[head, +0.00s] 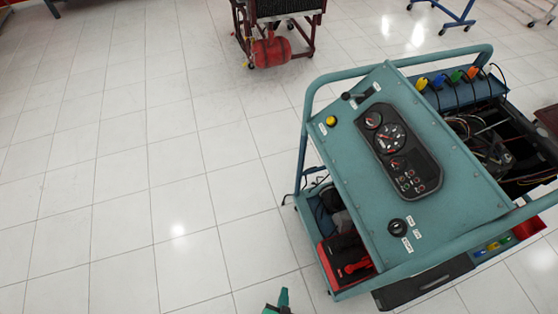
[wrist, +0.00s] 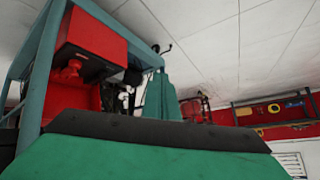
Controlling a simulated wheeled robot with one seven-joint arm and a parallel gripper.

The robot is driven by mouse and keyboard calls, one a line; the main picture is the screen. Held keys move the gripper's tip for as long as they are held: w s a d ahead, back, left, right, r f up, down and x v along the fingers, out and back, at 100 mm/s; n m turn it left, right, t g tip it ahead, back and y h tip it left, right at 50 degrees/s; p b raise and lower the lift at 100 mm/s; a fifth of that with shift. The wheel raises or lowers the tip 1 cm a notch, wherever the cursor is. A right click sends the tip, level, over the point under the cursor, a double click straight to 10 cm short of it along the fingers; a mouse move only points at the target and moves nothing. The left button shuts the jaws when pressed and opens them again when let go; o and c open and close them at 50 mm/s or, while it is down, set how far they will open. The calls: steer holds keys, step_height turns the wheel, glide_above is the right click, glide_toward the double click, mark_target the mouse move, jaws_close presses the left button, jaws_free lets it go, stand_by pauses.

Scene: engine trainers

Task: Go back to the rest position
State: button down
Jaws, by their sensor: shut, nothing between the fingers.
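The tip of my gripper (head: 279,301) shows as a small green shape at the bottom edge of the head view. It is over the tiled floor, left of the teal engine trainer (head: 365,215) and apart from it in the picture. In the wrist view my gripper (wrist: 160,130) fills the lower part as a green body with a black edge. It is shut and I see nothing held. The rest of my arm is out of the head view.
The trainer has a tubular frame, a gauge panel (head: 393,140) and a lower shelf with a red box (head: 345,262). Another trainer with a red tank (head: 271,52) stands at the back. The tiled floor (head: 110,170) on the left is clear. Red wall shelving (wrist: 285,130) shows in the wrist view.

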steer(key=s+a+r+n+t, duration=0.1)
steer(key=r+n+t, duration=0.1)
steer(key=r, duration=1.6)
steer(key=s+r+n+t+y, duration=0.1)
steer(key=r+t, duration=0.3)
steer(key=r, duration=1.5)
steer(key=shift+s+a+n, duration=0.4)
steer(key=shift+s+n, duration=0.1)
steer(key=shift+n, duration=0.4)
steer(key=shift+w+a+f, duration=0.1)
steer(key=shift+a, duration=0.05)
